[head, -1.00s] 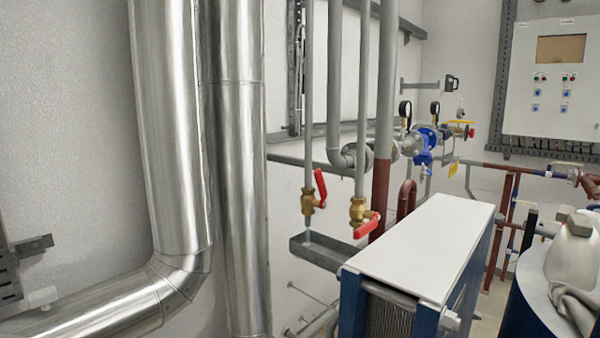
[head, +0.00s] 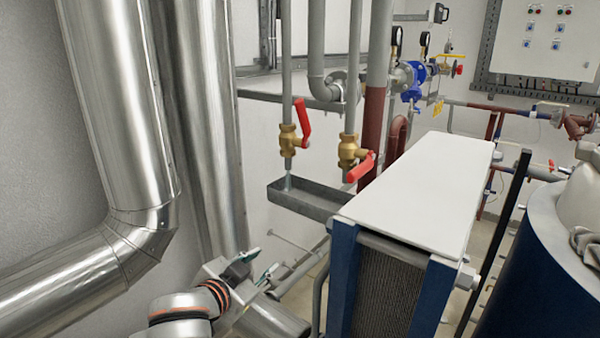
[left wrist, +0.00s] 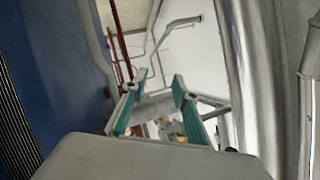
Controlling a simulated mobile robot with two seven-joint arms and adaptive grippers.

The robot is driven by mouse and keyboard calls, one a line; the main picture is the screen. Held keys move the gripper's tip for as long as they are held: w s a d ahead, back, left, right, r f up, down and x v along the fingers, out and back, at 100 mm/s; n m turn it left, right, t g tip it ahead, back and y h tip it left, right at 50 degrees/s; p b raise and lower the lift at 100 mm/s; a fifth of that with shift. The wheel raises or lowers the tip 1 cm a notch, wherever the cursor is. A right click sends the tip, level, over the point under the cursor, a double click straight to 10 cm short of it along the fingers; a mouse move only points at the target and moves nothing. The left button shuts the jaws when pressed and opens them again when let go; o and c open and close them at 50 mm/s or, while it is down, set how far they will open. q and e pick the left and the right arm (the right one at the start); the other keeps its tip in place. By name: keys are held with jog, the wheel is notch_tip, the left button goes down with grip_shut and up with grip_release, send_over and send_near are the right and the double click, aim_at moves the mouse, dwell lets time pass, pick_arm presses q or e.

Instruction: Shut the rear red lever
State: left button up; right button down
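Two brass valves with red levers sit on thin vertical grey pipes above a grey metal tray (head: 305,204). The left lever (head: 304,122), which looks like the rear one, stands nearly upright along its pipe on its brass valve (head: 291,142). The other lever (head: 360,168) slants across its pipe at its own brass valve (head: 348,151). My left gripper (head: 260,266) is below and left of the tray, well apart from both levers. Its teal-padded fingers are spread and empty, as the left wrist view shows (left wrist: 155,102). My right gripper is not in view.
Large silver insulated pipes (head: 205,120) rise on the left. A plate exchanger with a white top (head: 425,190) and blue end plates stands to the right of the tray. A dark upright post (head: 497,240) and a blue vessel (head: 530,270) stand further right.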

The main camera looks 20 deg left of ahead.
pick_arm(q)
jog(key=w+d+r+t+h, duration=0.1)
jog(key=w+d+r+h, duration=0.15)
jog(key=r, duration=0.65)
jog(key=w+d+r+t+h, duration=0.15)
jog(key=w+r, duration=0.25)
jog(key=r, duration=0.5)
jog(key=n+h, duration=0.1)
jog(key=n, duration=0.1)
send_near(295, 104)
jog(key=shift+t, duration=0.35)
jog(key=x, duration=0.5)
jog(key=shift+f, duration=0.2)
jog(key=x, duration=0.7)
jog(key=shift+w+d+p, duration=0.15)
jog(key=shift+w+p, duration=0.1)
jog(key=shift+p, duration=0.05)
grip_shut()
